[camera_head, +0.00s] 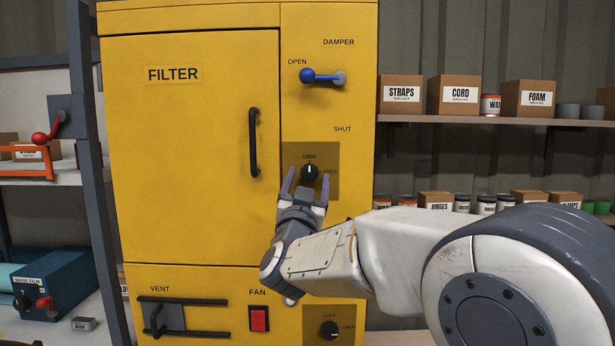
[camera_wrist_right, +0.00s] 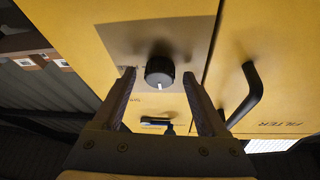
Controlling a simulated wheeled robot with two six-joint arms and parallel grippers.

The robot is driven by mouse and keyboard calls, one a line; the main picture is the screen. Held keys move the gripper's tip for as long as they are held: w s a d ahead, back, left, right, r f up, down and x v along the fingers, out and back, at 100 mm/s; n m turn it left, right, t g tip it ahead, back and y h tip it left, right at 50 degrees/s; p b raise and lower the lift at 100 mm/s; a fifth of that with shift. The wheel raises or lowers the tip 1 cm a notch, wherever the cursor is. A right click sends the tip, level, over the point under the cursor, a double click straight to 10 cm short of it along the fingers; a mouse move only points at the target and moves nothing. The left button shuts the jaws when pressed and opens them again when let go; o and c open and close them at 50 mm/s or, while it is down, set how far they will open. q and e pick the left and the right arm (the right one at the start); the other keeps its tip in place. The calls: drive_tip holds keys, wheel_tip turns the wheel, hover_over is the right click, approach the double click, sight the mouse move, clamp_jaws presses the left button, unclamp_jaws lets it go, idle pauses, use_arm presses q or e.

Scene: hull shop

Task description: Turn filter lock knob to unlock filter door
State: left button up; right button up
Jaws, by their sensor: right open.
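The black lock knob (camera_head: 309,172) sits on a darker panel of the yellow cabinet, its white mark pointing up toward the LOCK label. In the right wrist view the knob (camera_wrist_right: 159,70) is between and just beyond the fingertips. My right gripper (camera_head: 306,182) is open, its two fingers on either side of the knob; I cannot tell whether they touch it. It also shows in the wrist view (camera_wrist_right: 158,80). The FILTER door (camera_head: 190,150) is shut, with a black vertical handle (camera_head: 254,142). My left gripper is not in view.
A blue damper lever (camera_head: 322,77) is above, at OPEN. A second knob (camera_head: 329,330), a red fan switch (camera_head: 259,318) and a vent slider (camera_head: 160,317) are below.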

clamp_jaws()
